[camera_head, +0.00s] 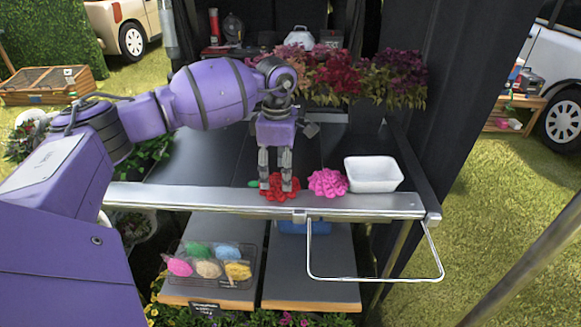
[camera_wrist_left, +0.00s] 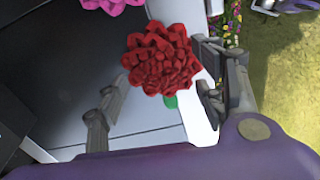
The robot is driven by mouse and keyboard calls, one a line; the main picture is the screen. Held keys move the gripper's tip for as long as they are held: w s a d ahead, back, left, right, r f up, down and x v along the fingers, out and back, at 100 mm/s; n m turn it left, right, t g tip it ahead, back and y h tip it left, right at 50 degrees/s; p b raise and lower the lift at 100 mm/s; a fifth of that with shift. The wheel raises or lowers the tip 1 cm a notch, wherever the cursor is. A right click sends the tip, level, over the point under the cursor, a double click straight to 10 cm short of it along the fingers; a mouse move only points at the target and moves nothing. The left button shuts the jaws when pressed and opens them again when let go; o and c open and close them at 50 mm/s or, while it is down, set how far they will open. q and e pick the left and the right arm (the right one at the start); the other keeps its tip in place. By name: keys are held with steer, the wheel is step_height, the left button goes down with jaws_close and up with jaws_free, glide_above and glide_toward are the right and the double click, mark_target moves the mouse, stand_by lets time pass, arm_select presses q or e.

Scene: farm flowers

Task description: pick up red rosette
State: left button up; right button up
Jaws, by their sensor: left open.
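The red rosette (camera_head: 279,187) lies near the front edge of the dark table, beside a pink rosette (camera_head: 328,182) on its right. My left gripper (camera_head: 275,183) points down at the red rosette, with its fingers at the flower. In the left wrist view the red rosette (camera_wrist_left: 161,60) shows large beyond and between the two spread fingers of the gripper (camera_wrist_left: 160,98). The jaws are open. I cannot tell whether a finger touches the petals. A small green part shows under the rosette. My right gripper is not in view.
A white tub (camera_head: 373,174) stands right of the pink rosette. A metal rail (camera_head: 240,201) runs along the table's front edge, with a wire loop (camera_head: 430,262) below. Potted red and purple plants (camera_head: 345,75) stand at the back.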

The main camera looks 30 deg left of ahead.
arm_select(q)
step_height(320, 180, down, 3)
steer(key=shift+r, duration=0.2)
steer(key=shift+f, duration=0.15)
steer(key=c, duration=0.9)
steer(key=shift+c, duration=0.4)
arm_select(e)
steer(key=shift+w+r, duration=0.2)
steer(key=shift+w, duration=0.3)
